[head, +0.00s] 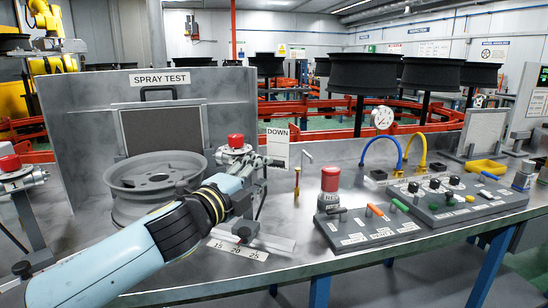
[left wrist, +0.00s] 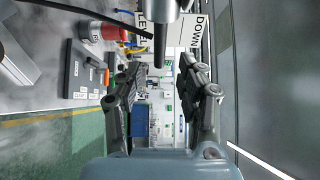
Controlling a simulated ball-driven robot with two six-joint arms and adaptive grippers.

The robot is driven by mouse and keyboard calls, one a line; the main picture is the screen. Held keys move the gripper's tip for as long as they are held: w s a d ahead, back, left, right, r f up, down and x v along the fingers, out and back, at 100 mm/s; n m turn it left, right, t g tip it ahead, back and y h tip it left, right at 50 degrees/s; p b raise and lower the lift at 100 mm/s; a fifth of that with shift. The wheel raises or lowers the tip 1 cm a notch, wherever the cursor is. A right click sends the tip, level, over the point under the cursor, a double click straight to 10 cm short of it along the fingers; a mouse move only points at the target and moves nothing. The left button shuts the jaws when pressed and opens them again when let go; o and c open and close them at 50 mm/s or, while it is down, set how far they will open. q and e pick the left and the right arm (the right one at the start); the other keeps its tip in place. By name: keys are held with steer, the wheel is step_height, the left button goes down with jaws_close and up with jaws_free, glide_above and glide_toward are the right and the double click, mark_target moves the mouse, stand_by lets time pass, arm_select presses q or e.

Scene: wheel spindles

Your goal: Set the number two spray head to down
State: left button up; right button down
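A spray head with a red cap (head: 236,141) stands at the right edge of the grey spray test booth (head: 75,120). A white DOWN sign (head: 278,142) is just right of it. My left gripper (head: 268,162) is beside the right-hand head, below the sign. In the left wrist view its two fingers (left wrist: 158,72) are apart with nothing between their tips. A dark rod (left wrist: 160,42) points down just ahead of the gap, and the DOWN sign (left wrist: 188,35) shows behind. My right gripper is not visible.
A wheel (head: 155,178) lies in the booth behind my left arm. An angle scale (head: 238,248) is at the bench front. Right of it stand a red-topped cylinder (head: 330,180), a lever box (head: 367,228) and a control panel (head: 450,200).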

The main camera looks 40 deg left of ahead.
mark_target(272, 165)
arm_select(q)
steer(key=w, duration=0.2)
steer(key=w+p, duration=0.1)
steer(key=w, duration=0.3)
steer(key=shift+w+a+p, duration=0.25)
steer(key=shift+w+p, duration=0.05)
steer(key=shift+p, duration=0.1)
steer(key=shift+c, duration=0.5)
steer(key=c, duration=0.7)
